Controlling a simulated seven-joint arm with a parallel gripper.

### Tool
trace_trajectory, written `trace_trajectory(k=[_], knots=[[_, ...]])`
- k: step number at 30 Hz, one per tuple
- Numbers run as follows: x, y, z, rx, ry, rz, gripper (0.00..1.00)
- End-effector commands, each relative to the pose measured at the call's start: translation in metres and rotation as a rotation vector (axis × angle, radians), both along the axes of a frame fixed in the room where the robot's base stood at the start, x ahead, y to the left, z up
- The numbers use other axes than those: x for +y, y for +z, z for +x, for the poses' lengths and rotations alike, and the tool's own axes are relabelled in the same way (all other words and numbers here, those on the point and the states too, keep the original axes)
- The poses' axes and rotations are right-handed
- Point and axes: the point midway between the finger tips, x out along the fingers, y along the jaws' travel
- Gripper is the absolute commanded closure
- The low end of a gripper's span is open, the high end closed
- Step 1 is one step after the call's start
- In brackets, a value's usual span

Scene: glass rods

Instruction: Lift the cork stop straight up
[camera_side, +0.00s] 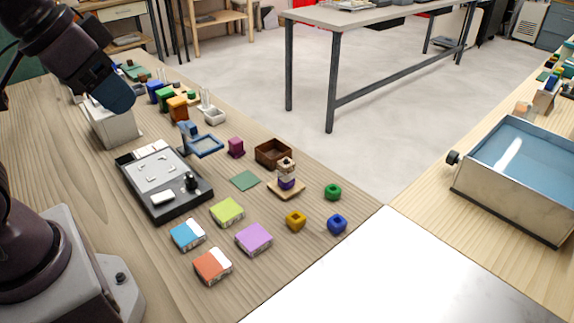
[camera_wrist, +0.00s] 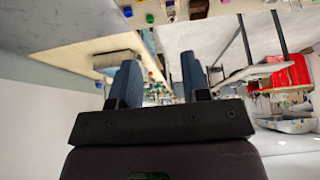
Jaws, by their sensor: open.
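A small tan, cork-like piece (camera_side: 286,163) tops a short stack in the side view. Below it are pale and purple rings (camera_side: 286,182) on a square wooden base (camera_side: 285,190). The stack looks upright; any rod inside it is hidden. My gripper (camera_side: 119,97) is at the upper left of the side view, raised above the table and far from the stack. The wrist view shows my gripper (camera_wrist: 160,84) with its two blue fingers apart and nothing between them. I cannot make out the stack in the wrist view.
A black tray (camera_side: 165,205) and several coloured blocks lie left and in front. Glass rods (camera_side: 206,100) stand farther back.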

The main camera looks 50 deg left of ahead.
Motion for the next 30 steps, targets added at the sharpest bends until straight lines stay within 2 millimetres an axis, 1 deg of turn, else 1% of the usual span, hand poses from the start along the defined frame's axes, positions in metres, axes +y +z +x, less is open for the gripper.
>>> trace_trajectory(k=[1,4,13,17,20,23,26,29,30], knots=[[0.0,0.0,0.0,0.0,0.0,0.0,0.57],[0.0,0.0,0.0,0.0,0.0,0.0,0.34],[0.0,-0.001,0.0,0.007,0.0,0.0,0.34],[0.0,-0.016,0.006,0.084,0.0,-0.001,0.34],[0.001,-0.024,0.023,0.16,0.003,-0.006,0.34],[0.002,-0.031,0.05,0.235,0.026,-0.019,0.34],[0.004,-0.039,0.082,0.299,0.094,-0.046,0.34],[0.006,-0.051,0.115,0.358,0.194,-0.077,0.34],[0.007,-0.057,0.128,0.378,0.241,-0.09,0.34]])
